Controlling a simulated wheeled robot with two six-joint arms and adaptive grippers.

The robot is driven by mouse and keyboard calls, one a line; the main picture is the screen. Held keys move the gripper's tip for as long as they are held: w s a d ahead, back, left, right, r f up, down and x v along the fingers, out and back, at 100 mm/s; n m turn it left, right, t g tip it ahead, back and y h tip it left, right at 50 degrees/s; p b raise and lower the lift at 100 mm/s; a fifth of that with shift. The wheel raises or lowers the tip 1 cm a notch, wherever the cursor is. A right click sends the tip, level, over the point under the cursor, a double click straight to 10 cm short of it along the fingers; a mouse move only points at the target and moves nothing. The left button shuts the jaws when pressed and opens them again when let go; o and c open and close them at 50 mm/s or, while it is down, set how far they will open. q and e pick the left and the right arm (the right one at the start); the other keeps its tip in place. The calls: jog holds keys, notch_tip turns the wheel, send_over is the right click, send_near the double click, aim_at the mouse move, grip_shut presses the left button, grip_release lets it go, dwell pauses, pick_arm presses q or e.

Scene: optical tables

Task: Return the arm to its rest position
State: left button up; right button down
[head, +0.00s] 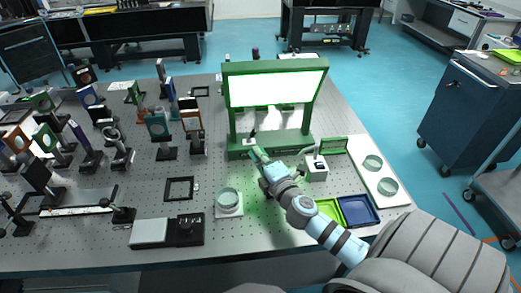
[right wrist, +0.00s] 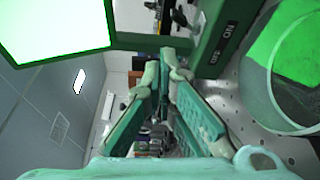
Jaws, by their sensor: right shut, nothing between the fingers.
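My right arm (head: 325,232) reaches in from the lower right of the head view, over the perforated table top. Its gripper (head: 256,153) is in front of the base of a green frame (head: 240,146) with a bright white panel (head: 278,89). In the right wrist view the green fingers (right wrist: 165,62) come together at their tips, with nothing held between them. The bright panel (right wrist: 55,28) fills the upper left there, and a round clear dish (right wrist: 292,75) is close on the right. My left gripper is not in view.
A white plate with a round dish (head: 229,199), a small white device (head: 316,170) and green and blue trays (head: 358,210) surround the arm. Several optical mounts (head: 160,130) crowd the table's left side. A dark cabinet (head: 465,110) stands apart at the right.

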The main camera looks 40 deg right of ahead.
jog(key=shift+v, duration=0.8)
jog(key=shift+r, duration=0.1)
